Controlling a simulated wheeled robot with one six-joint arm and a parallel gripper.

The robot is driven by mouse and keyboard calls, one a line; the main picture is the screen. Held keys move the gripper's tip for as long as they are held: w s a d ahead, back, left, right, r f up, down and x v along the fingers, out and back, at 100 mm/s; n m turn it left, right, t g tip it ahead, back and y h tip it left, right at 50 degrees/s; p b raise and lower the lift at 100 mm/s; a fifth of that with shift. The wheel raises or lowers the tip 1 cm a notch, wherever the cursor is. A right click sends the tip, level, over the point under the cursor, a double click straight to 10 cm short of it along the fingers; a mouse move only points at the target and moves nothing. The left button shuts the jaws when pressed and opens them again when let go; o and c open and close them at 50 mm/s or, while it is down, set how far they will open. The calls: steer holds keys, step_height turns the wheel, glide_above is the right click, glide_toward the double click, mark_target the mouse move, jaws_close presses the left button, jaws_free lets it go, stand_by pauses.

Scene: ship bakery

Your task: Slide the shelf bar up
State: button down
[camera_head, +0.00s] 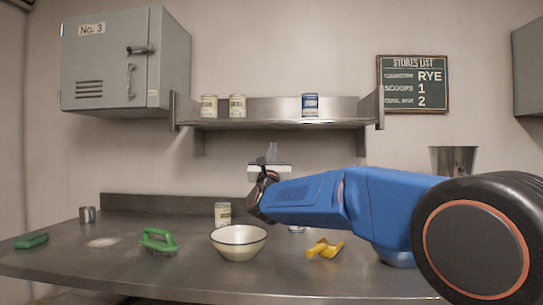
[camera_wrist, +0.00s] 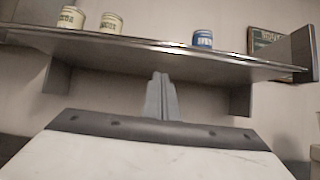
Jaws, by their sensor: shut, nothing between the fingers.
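The metal wall shelf (camera_head: 275,124) runs across the back wall above the counter, between two raised end plates. A thin bright bar (camera_wrist: 150,43) lies low along its front edge in the wrist view; I cannot clearly separate it from the shelf lip. My gripper (camera_head: 272,153) is shut and empty, with its fingers pointing up below the front edge of the shelf, near its middle. In the wrist view my gripper (camera_wrist: 160,96) shows just below the shelf, apart from the bar in the picture.
Two cream cans (camera_head: 209,106) and a blue can (camera_head: 310,104) stand on the shelf. A grey cabinet (camera_head: 125,60) hangs at left. The counter (camera_head: 100,265) holds a white bowl (camera_head: 238,243), a green brush (camera_head: 158,240) and a yellow scoop (camera_head: 325,248).

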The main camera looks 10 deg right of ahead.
steer(key=w+d+r, duration=0.1)
steer(key=w+r, duration=0.3)
steer(key=r, duration=0.2)
steer(key=shift+w+d+r, duration=0.3)
steer(key=shift+r, duration=0.05)
step_height(320, 180, up, 8)
glide_above(273, 123)
steer(key=s, duration=0.2)
steer(key=shift+r, duration=0.2)
steer(key=shift+a+f, duration=0.1)
